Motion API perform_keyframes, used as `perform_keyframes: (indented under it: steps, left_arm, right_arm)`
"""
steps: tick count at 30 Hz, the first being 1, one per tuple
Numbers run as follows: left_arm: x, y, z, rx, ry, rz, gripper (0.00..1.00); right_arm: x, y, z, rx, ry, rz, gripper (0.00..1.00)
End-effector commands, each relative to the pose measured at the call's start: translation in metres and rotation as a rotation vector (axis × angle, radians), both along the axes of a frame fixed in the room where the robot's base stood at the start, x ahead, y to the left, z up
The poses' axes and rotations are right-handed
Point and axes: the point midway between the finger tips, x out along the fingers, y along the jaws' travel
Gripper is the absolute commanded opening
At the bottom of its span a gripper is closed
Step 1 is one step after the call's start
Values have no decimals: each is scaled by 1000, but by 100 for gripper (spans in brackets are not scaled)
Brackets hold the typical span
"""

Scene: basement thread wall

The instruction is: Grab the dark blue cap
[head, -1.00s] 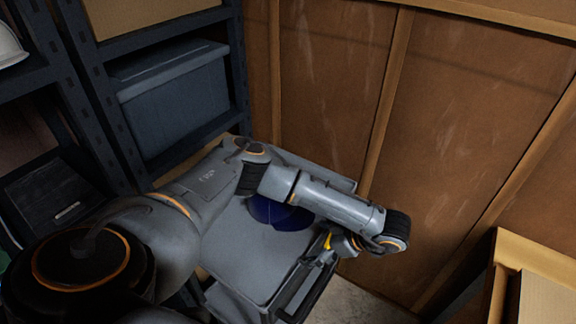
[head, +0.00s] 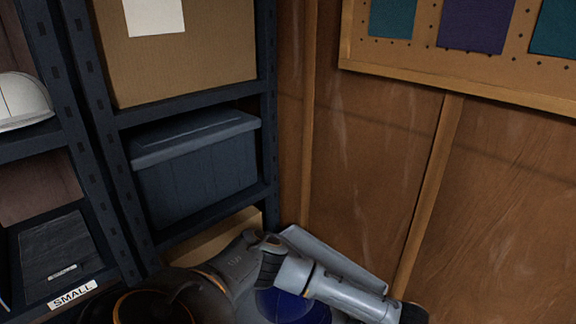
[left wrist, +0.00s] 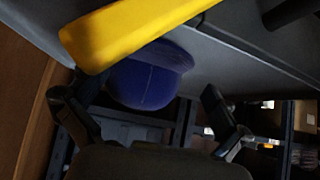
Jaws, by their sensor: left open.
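The dark blue cap (head: 291,306) shows at the bottom edge of the head view, on a grey cart top and partly covered by my left arm. In the left wrist view the cap (left wrist: 148,84) lies ahead of my left gripper (left wrist: 142,98), between its two spread fingers. The fingers are open and nothing is held. I cannot tell whether either finger touches the cap. In the head view my left gripper is out of the frame. My right gripper shows in neither view.
The cart's raised grey back rim (head: 338,258) stands near the brown wood wall. A yellow bar-like thing (left wrist: 125,32) crosses close above the cap in the left wrist view. A dark shelf with a blue-grey bin (head: 196,165), a cardboard box (head: 185,55) and a white cap (head: 22,100) stands left.

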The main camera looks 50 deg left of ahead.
Motion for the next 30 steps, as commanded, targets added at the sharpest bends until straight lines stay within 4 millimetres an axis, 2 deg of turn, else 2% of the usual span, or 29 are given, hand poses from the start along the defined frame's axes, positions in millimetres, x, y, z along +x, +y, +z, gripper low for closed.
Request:
perform_keyframes:
  steps: [11,15,23,24,26,30]
  left_arm:
    - [-5,27,-28,2,2,3,100]
    - [-6,38,-35,3,1,1,100]
    - [-6,40,-39,1,-1,0,100]
    - [-6,40,-38,1,-1,0,98]
    - [-6,40,-38,1,-1,0,86]
    - [-6,40,-38,1,-1,0,57]
  right_arm:
    - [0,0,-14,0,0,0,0]
    - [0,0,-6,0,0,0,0]
    - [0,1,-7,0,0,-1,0]
    - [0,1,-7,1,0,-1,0]
    - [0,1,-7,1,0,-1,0]
    - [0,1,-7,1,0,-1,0]
